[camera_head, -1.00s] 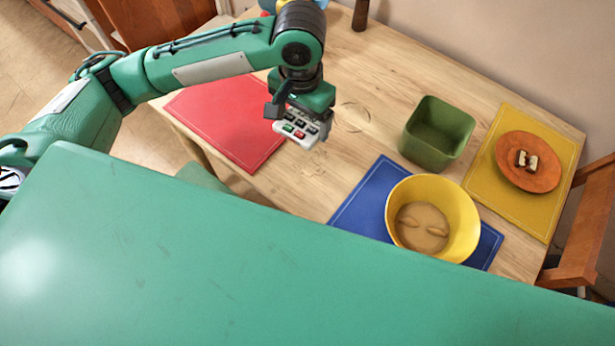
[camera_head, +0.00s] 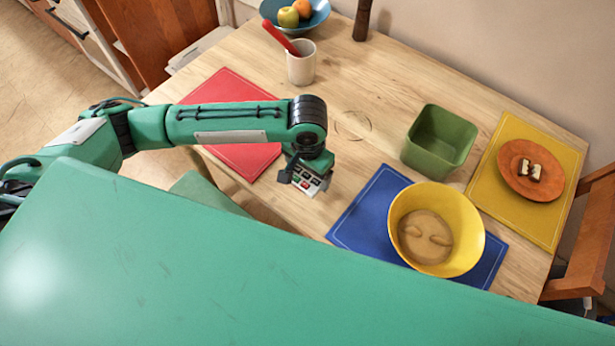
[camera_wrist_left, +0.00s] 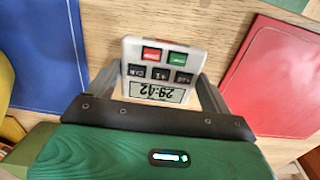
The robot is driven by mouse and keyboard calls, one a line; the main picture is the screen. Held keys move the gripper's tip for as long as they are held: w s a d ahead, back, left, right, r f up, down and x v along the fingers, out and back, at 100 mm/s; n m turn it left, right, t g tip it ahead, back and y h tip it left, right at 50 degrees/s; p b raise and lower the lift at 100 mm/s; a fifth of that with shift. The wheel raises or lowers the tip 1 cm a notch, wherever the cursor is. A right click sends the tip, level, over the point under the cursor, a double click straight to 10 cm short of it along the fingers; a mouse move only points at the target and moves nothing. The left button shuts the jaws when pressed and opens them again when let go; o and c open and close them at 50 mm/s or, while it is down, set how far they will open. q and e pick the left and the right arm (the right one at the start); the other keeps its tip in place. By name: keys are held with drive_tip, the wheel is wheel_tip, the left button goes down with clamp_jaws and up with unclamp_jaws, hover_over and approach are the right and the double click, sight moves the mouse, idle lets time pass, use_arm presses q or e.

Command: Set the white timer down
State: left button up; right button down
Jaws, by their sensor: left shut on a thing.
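The white timer (camera_head: 306,180) is between the fingers of my left gripper (camera_head: 305,176), over the bare wood between the red mat and the blue mat. In the left wrist view the timer (camera_wrist_left: 160,70) shows its dark buttons, one red and one green button, and a display with digits. The left gripper's fingers (camera_wrist_left: 158,90) are shut on its two sides. I cannot tell whether the timer's underside touches the table. My right gripper is not in view.
On the wooden table (camera_head: 400,88) lie a red mat (camera_head: 245,160), a blue mat (camera_head: 352,215) with a yellow bowl (camera_head: 470,225), and a yellow mat (camera_head: 545,222) with an orange plate (camera_head: 515,180). A green container (camera_head: 430,155), white cup (camera_head: 301,68) and blue fruit bowl (camera_head: 318,14) also stand there.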

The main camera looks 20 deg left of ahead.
sight(308, 173)
use_arm(q)
drive_tip(key=shift+f, duration=1.9)
drive_tip(key=o, duration=0.9)
drive_tip(key=shift+f, duration=0.1)
wheel_tip(308, 173, up, 12)
drive_tip(key=shift+r, duration=0.15)
